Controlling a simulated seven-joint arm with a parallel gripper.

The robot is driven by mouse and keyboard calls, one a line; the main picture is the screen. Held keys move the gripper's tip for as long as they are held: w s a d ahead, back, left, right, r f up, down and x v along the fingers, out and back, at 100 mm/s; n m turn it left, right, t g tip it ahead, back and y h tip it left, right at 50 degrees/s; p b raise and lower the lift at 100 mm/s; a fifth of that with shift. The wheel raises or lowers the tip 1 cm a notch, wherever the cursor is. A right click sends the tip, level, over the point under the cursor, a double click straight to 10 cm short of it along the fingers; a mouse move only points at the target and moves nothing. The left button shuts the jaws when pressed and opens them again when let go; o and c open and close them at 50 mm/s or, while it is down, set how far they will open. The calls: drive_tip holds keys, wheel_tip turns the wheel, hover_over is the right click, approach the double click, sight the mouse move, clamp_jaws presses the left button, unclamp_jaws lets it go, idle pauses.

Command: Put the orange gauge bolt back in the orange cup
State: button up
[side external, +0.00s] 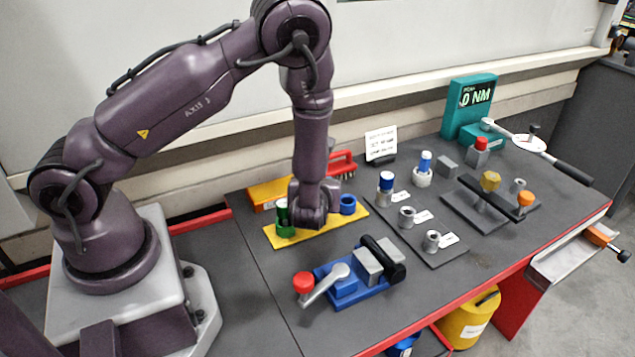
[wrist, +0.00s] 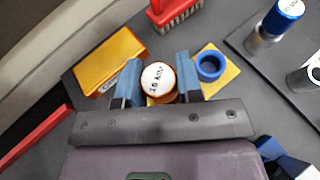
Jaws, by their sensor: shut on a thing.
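The orange gauge bolt (wrist: 158,76) shows in the wrist view as a white, lettered round top with an orange edge, between the two fingers of my gripper (wrist: 159,82). My gripper is shut on it. In the side view my gripper (side external: 308,217) is low over the middle of the yellow plate (side external: 337,223), between a green cup (side external: 285,229) and a blue cup (side external: 348,205), and hides the bolt. Some orange shows just under the bolt's top in the wrist view; I cannot tell whether it is the orange cup. I cannot tell how deep the bolt sits.
A green-topped bolt (side external: 281,204) stands in the green cup. A red brush (side external: 342,165) and a yellow-orange box (side external: 268,192) lie behind. A blue vise (side external: 355,278) is in front. A dark rack (side external: 385,222) with sockets stands right, and a teal torque tester (side external: 468,105) at the back.

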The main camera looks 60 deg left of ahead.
drive_tip(key=shift+f, duration=1.3)
drive_tip(key=o, duration=1.1)
drive_tip(key=v, duration=1.3)
drive_tip(key=shift+w, duration=0.1)
